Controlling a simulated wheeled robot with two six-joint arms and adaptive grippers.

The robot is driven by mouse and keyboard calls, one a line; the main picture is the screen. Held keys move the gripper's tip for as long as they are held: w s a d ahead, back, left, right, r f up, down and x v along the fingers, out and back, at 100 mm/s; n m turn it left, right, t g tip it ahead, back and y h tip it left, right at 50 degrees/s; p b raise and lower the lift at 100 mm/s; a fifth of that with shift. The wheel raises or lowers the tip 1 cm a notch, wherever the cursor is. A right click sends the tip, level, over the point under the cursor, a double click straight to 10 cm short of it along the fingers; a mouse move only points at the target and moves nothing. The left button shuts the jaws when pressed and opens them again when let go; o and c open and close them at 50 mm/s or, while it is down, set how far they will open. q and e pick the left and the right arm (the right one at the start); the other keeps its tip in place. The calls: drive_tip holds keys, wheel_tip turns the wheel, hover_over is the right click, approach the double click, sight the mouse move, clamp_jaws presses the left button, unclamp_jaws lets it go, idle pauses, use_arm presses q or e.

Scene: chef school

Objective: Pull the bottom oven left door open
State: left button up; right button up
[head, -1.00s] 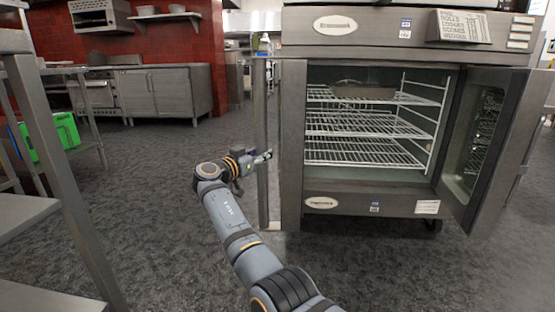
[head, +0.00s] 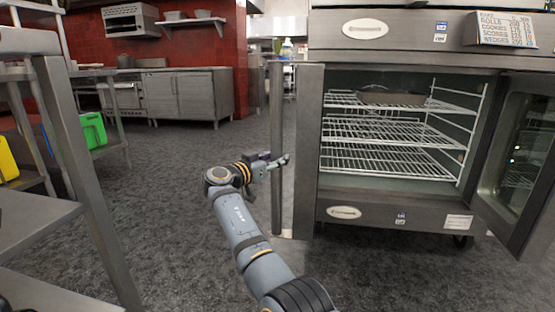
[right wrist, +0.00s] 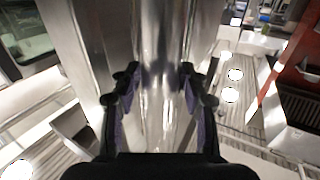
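The oven's left door (head: 308,150) stands swung wide open and is seen nearly edge-on in the head view. Its vertical bar handle (head: 277,110) runs along its left side. My right gripper (head: 280,161) is at the handle around mid-height. In the right wrist view, the two dark fingers of the right gripper (right wrist: 160,85) lie on either side of the shiny handle (right wrist: 160,120), which fills the gap between them. Their exact contact is hard to see. My left gripper is not in view.
The oven's right door (head: 520,155) is also open. Wire racks (head: 385,130) inside hold a dark pan (head: 392,97). A metal table leg (head: 85,190) and shelf (head: 35,225) stand close on the left. A green bin (head: 93,130) is behind them. The floor left of the door is clear.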

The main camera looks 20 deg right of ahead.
sight(273, 127)
drive_tip(key=shift+o, duration=0.7)
drive_tip(key=shift+d, duration=0.1)
drive_tip(key=shift+r, duration=0.1)
drive_tip(key=shift+r, duration=0.4)
wheel_tip(273, 127, up, 9)
drive_tip(key=shift+r, duration=0.1)
